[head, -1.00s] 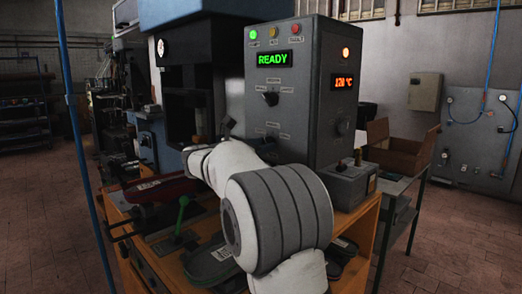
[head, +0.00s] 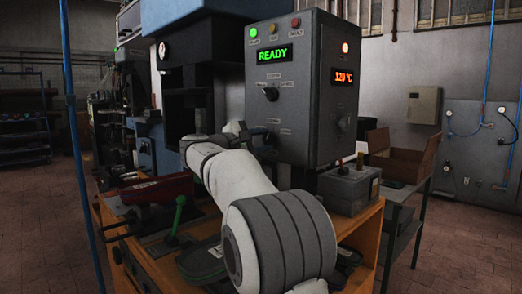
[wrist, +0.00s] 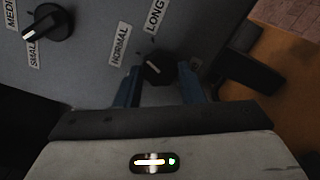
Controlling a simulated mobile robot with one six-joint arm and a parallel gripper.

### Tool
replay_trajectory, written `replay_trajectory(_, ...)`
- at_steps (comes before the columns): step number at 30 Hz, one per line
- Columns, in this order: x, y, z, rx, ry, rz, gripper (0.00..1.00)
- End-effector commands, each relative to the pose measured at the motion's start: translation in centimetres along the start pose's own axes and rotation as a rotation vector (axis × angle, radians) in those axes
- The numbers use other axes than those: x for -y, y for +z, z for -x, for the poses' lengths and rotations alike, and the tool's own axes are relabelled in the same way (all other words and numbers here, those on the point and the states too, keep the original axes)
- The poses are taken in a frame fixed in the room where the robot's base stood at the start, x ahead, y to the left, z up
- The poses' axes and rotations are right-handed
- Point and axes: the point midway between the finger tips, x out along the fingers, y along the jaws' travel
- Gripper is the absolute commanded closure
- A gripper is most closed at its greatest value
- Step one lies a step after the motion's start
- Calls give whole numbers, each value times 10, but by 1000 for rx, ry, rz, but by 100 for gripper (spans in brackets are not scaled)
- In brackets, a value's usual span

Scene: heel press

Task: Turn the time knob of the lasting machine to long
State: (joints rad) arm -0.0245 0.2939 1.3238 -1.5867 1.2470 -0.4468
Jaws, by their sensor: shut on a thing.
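The time knob (wrist: 155,68) is a small black dial in the wrist view, between the labels NORMAL (wrist: 121,43) and LONG (wrist: 155,16). My gripper (wrist: 158,82) has a blue finger on each side of it and is shut on it. A faint light mark shows on the knob, but I cannot tell clearly which label it points at. In the head view the grey control box (head: 307,148) of the lasting machine reads READY, and my arm hides the time knob there.
A second knob (wrist: 48,22) with SMALL and MEDIUM labels sits up left in the wrist view; it also shows in the head view (head: 269,94). A cardboard box (head: 402,158) stands right.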

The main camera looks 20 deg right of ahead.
Motion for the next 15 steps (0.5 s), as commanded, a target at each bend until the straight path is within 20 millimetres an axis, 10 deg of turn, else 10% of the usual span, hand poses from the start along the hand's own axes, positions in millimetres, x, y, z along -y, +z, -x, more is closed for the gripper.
replay_trajectory(15,3,-2,0,0,-2,-384,88)
